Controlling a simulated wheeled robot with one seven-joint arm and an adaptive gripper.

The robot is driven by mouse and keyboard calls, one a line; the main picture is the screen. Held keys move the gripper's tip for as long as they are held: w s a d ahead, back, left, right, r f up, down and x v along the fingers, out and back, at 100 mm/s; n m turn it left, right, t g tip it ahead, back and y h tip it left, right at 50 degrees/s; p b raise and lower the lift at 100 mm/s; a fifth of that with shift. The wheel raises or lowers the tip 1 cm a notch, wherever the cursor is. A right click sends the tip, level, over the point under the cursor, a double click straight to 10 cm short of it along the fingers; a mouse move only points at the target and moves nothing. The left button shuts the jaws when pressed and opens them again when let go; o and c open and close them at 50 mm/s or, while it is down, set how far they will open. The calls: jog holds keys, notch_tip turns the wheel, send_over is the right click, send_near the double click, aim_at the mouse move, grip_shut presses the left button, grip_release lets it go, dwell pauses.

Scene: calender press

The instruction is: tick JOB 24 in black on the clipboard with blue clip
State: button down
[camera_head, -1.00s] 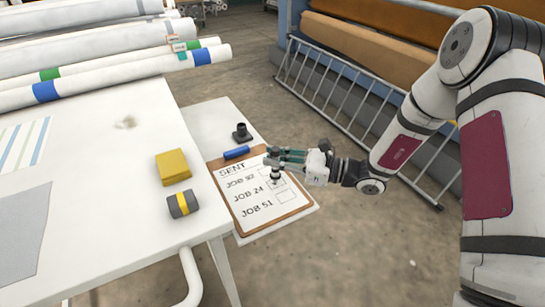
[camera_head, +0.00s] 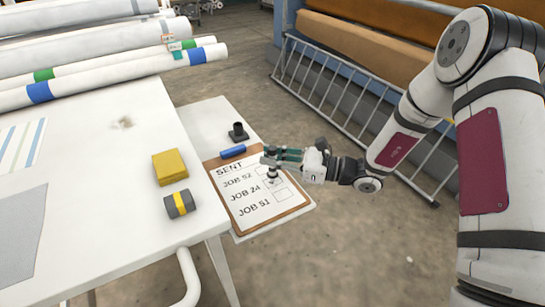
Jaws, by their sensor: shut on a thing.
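The brown clipboard (camera_head: 232,213) with the blue clip (camera_head: 232,151) lies on a small white side table. Its white sheet reads SENT, with rows JOB 52, JOB 24 (camera_head: 246,192) and JOB 51, each with a box at its right. My gripper (camera_head: 272,159) is over the upper right of the sheet, shut on a small dark-and-pale marker (camera_head: 272,175) that points down. The marker's tip is by the boxes of the upper rows. I cannot tell whether it touches the paper. The marker and fingers partly hide these boxes, and no tick can be made out.
A black holder (camera_head: 238,132) stands behind the clip on the side table (camera_head: 196,117).

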jog(key=shift+w+d, duration=0.1)
jog(key=shift+w, duration=0.1)
jog(key=shift+w+d, duration=0.1)
jog(key=shift+w, duration=0.25)
jog(key=shift+w, duration=0.15)
dwell(1.9)
jog(key=shift+w+d, duration=0.2)
jog(key=shift+w, duration=0.15)
jog(key=shift+r+p, duration=0.1)
jog(key=shift+p, duration=0.2)
notch_tip(320, 180, up, 6)
jog(key=p, duration=0.4)
dwell(0.3)
dwell(0.5)
